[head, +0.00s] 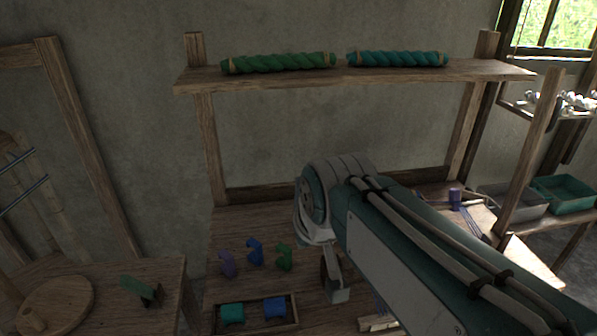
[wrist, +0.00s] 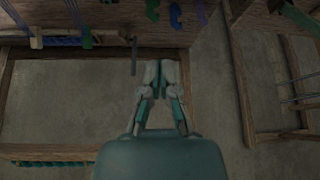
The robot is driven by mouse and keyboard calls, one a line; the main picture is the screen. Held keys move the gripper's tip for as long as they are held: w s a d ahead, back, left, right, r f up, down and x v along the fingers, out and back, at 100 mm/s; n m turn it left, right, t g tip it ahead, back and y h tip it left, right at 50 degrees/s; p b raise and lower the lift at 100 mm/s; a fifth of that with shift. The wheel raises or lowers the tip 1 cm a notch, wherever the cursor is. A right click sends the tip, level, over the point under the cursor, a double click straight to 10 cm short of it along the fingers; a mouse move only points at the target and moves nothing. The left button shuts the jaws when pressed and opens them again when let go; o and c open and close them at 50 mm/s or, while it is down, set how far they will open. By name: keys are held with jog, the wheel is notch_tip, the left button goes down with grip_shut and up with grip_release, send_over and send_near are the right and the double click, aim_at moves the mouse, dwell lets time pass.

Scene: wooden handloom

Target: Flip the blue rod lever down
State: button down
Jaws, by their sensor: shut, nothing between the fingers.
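A blue hooked piece (head: 255,252) stands on the wooden bench between a purple one (head: 227,263) and a green one (head: 285,257). I cannot tell whether it is the blue rod lever. It also shows at the top edge of the wrist view (wrist: 175,15). A thin dark bluish rod (wrist: 134,56) hangs just left of my gripper (wrist: 159,65) in the wrist view, apart from the fingers. My gripper is shut and empty, its fingers together. In the head view my arm hides much of the right part of the bench.
A wooden tray (head: 256,328) holds teal and blue pieces. A shelf (head: 345,76) above carries green and teal yarn rolls. A side table (head: 100,270) at left bears a round board and a green piece (head: 140,288). Bins (head: 565,192) stand at right.

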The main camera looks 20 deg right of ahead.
jog(key=w+d+r+m, duration=0.1)
jog(key=w+d+r, duration=0.15)
jog(key=w, duration=0.65)
jog(key=w+d+r, duration=0.1)
jog(key=w+d, duration=0.2)
jog(key=w, duration=0.7)
jog(key=w+d+f, duration=0.2)
jog(key=w+d, duration=0.1)
jog(key=w, duration=0.4)
jog(key=w+d+f+m+h, duration=0.1)
jog(key=w+d+f, duration=0.2)
jog(key=w, duration=0.5)
jog(key=shift+d+f, duration=0.2)
jog(key=shift+d, duration=0.35)
jog(key=shift+w, duration=0.1)
jog(key=shift+w+d+f, duration=0.1)
jog(key=shift+w+f, duration=0.1)
jog(key=shift+f, duration=1.35)
jog(key=shift+w+f, duration=0.25)
jog(key=shift+f, duration=1.35)
jog(key=shift+w+d+f, duration=0.1)
jog(key=shift+w+f, duration=0.1)
jog(key=shift+f, duration=1.35)
jog(key=shift+s+a+t, duration=0.1)
jog(key=shift+t, duration=0.2)
